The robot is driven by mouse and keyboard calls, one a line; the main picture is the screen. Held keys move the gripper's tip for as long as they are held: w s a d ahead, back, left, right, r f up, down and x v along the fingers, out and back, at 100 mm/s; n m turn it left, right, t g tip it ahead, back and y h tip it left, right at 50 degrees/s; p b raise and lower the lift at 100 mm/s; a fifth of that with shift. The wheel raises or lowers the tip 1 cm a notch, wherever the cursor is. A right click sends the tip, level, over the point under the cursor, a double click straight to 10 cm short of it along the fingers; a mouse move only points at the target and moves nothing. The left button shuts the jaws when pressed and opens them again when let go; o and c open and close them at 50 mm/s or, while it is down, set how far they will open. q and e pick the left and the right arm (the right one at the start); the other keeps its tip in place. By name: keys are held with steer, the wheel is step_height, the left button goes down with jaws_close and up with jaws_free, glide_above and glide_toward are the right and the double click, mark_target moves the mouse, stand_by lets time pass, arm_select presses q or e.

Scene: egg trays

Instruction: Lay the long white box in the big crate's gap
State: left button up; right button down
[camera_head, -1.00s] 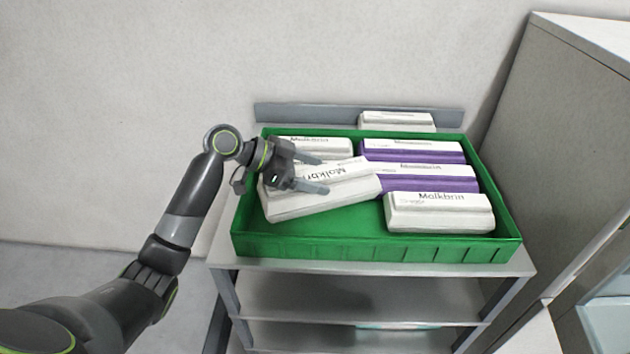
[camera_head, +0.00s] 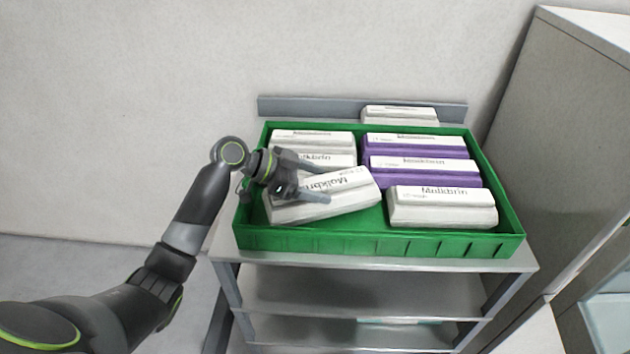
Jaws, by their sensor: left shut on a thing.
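The long white box (camera_head: 345,199) is in my left gripper (camera_head: 316,183), which is shut on it near its left end. The box is tilted, its right end pointing up and back, at the front left of the green crate (camera_head: 330,244). Whether it touches the crate floor I cannot tell. Behind it in the left column lie two white boxes, one at the back (camera_head: 312,141) and one in the middle (camera_head: 325,159), partly hidden by my gripper. Bare green floor shows to the right of and below the held box. My right gripper is not in view.
The right column holds two purple and white boxes (camera_head: 415,147) (camera_head: 425,171) and a white box (camera_head: 442,207) in front. Another white box (camera_head: 400,115) stands behind the crate. The crate is on a grey shelf rack (camera_head: 370,290). A tall grey cabinet (camera_head: 545,120) stands at right.

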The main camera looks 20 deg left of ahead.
arm_select(q)
steer(key=o, duration=1.5)
steer(key=shift+s, duration=0.1)
steer(key=shift+o, duration=0.2)
steer(key=shift+r, duration=0.1)
steer(key=shift+r+p, duration=0.6)
steer(key=shift+p, duration=0.05)
steer(key=b+v, duration=0.3)
steer(key=v, duration=0.7)
steer(key=shift+s+a, duration=0.15)
steer(key=shift+a, duration=0.15)
steer(key=shift+s+a+r, duration=0.25)
steer(key=shift+a+r, duration=0.15)
steer(key=shift+a, duration=0.05)
steer(key=shift+f, duration=0.1)
